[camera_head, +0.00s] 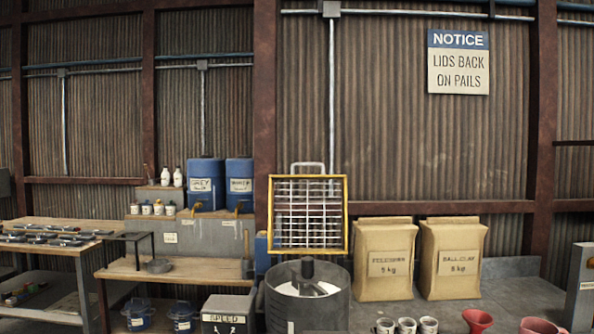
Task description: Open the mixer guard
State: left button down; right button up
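The mixer guard (347,215) is a yellow-framed wire grid with a pale loop handle (308,165) at its top. It stands upright above the back of the mixer drum (345,311), facing me. The grey drum is uncovered at the top, and a dark shaft (308,267) and pale contents show inside. The drum's lower part is cut off by the picture edge. Neither of my grippers is in view.
A grey SPEED box (228,314) stands left of the drum. Two paper sacks (384,262) stand right of it, with cups (407,326) and a red funnel (478,319) in front. Blue containers (205,175) and a wooden bench (180,270) are on the left.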

aim_at(271, 250)
jog(key=k+z, duration=0.2)
jog(key=z, duration=0.95)
jog(key=j+z, duration=0.35)
jog(key=j, duration=0.65)
jog(key=j+z, duration=0.4)
jog(key=j, duration=0.6)
